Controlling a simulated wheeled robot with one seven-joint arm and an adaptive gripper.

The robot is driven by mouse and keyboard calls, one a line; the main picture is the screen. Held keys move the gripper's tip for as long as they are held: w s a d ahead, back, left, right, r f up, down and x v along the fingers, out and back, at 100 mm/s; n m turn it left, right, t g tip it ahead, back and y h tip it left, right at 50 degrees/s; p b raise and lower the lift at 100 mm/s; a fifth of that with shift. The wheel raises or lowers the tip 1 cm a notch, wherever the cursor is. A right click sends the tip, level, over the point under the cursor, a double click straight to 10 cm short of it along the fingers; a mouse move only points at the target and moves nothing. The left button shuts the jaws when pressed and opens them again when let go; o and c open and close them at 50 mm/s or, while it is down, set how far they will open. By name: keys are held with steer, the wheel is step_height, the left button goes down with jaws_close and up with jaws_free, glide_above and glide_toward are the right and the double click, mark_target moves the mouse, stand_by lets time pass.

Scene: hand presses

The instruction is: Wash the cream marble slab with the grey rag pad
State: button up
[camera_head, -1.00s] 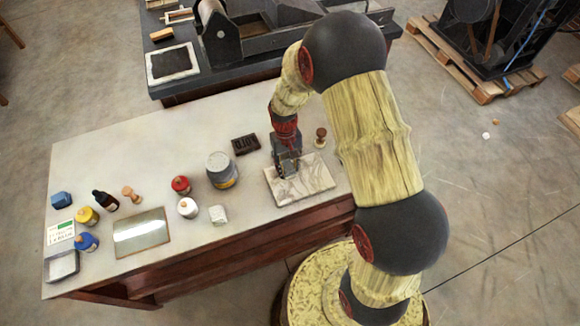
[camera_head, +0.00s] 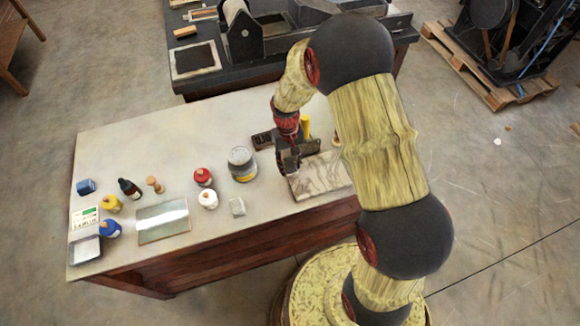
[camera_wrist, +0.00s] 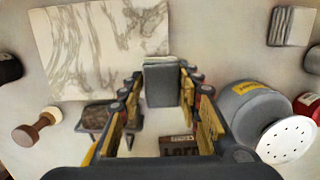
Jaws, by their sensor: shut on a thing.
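The cream marble slab (camera_head: 322,176), with grey-brown veins, lies flat at the right end of the pale table. It fills the upper left of the wrist view (camera_wrist: 100,45). My gripper (camera_head: 289,165) is at the slab's left edge, pointing down. In the wrist view my gripper (camera_wrist: 160,100) is shut on the grey rag pad (camera_wrist: 161,85), a dark grey block between the fingertips. The pad is mostly hidden in the head view.
A dark lettered block (camera_head: 262,140) and a grey jar (camera_head: 242,164) stand left of my gripper. A pale grey block (camera_head: 237,206), bottles and a glass plate (camera_head: 163,221) are farther left. The table's front edge is near the slab.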

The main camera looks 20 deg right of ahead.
steer(key=shift+w+a+r+p, duration=0.15)
steer(key=shift+r+p, duration=0.35)
steer(key=shift+r, duration=0.4)
steer(key=shift+r+p, duration=1)
steer(key=shift+r, duration=0.6)
